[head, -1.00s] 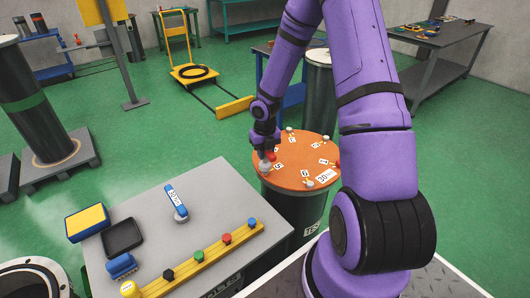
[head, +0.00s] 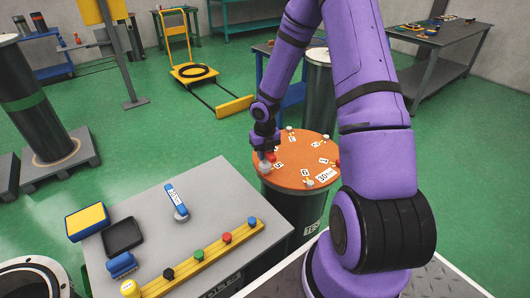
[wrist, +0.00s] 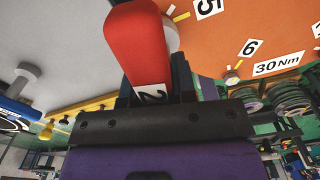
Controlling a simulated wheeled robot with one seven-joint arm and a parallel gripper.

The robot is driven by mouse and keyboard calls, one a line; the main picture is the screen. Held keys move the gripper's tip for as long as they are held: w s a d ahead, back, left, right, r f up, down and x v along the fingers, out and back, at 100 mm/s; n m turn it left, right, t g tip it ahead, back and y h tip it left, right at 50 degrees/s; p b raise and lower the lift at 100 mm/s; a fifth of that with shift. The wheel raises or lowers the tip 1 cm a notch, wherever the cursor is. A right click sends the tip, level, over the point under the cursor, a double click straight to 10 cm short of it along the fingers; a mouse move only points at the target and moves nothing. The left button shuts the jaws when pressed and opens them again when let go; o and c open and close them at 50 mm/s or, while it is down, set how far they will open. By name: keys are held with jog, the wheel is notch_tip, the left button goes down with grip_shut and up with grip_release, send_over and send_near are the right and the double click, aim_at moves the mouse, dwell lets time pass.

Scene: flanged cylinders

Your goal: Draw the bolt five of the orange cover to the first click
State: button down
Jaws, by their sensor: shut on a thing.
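The orange cover (head: 300,150) is the round top of a dark cylinder, with numbered labels and several bolts around its rim. My gripper (head: 266,149) is over its left edge, beside the label 5 (head: 279,164). It is shut on a red-handled tool (wrist: 140,45), which fills the wrist view's middle and bears a white label, partly hidden, showing a 2. The tool's pale round head (head: 265,166) sits at the rim by label 5. The bolt under it is hidden. In the wrist view, label 6 (wrist: 250,47) and its bolt (wrist: 231,77) are to the right, clear of the tool.
A grey table (head: 205,200) stands in front left of the cover. It bears a blue-handled tool (head: 175,199), a yellow rack (head: 203,258) with coloured pieces, a black tray (head: 122,236) and a yellow-topped block (head: 87,221). Green floor is open behind.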

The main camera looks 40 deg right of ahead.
jog(key=shift+f, duration=1)
dwell(0.7)
jog(key=shift+f+m, duration=0.15)
jog(key=shift+m, duration=0.65)
jog(key=m, duration=0.3)
jog(key=shift+m, duration=0.3)
jog(key=shift+s+f+m, duration=0.1)
jog(key=shift+s+m, duration=0.1)
jog(key=shift+m, duration=1.8)
jog(key=shift+w+r, duration=0.1)
jog(key=shift+r, duration=0.2)
jog(key=shift+w+r, duration=0.1)
jog(key=shift+r, duration=2.9)
